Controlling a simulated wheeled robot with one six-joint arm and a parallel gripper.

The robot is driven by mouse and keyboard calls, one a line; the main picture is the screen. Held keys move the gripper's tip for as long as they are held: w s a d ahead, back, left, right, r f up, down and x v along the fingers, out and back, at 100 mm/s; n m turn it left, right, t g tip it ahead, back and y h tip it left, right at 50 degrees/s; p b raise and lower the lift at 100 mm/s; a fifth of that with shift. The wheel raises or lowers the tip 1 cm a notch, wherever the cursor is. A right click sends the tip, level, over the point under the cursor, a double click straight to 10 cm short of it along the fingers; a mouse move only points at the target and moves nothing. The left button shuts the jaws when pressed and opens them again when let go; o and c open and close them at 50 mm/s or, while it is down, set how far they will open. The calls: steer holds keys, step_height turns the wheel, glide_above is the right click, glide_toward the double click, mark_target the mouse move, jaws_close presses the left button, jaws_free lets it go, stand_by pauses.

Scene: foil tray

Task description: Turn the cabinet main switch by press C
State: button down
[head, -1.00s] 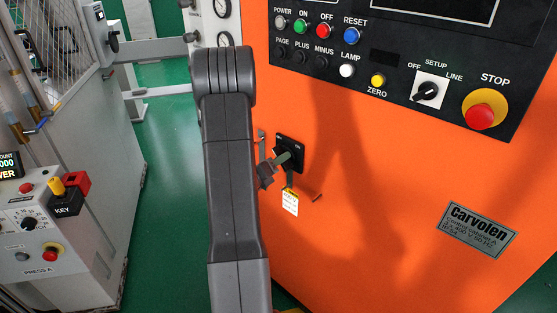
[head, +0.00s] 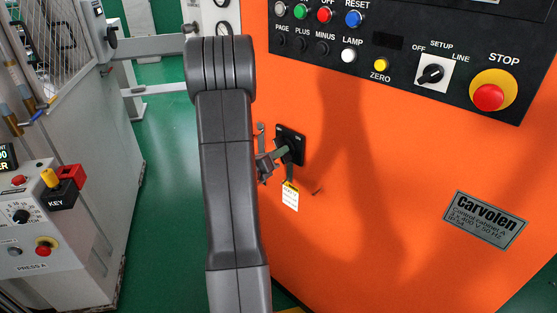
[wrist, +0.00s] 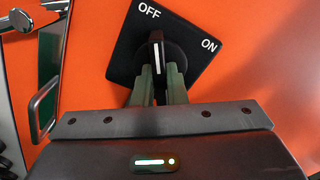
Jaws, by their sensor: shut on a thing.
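The cabinet main switch (head: 292,139) is a black plate with a dark knob on the front of the orange cabinet (head: 390,190). In the wrist view its plate (wrist: 193,62) carries OFF and ON labels. The knob (wrist: 157,48) has a white line pointing up, close to the OFF label. My gripper (wrist: 159,82) is shut on the knob, with one greenish finger on each side. In the head view my gripper (head: 282,152) reaches the switch from the left, and my arm hides part of the cabinet's left edge.
A yellow and white tag (head: 290,195) hangs below the switch. A button panel (head: 420,95) with a red STOP button (head: 488,97) is above. A nameplate (head: 484,221) is at right. A grey machine marked PRESS A (head: 90,240) stands left across green floor (head: 165,200).

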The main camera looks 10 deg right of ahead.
steer(key=m+b, duration=1.5)
steer(key=b, duration=1)
steer(key=shift+f+b, duration=0.1)
steer(key=shift+b, duration=0.2)
steer(key=shift+m, duration=0.4)
steer(key=c, duration=1.5)
jaws_free()
steer(key=shift+o, duration=0.2)
steer(key=shift+a, duration=0.1)
steer(key=p+v, duration=0.1)
steer(key=v, duration=1.2)
steer(key=shift+s+a, duration=0.2)
steer(key=shift+a, duration=0.1)
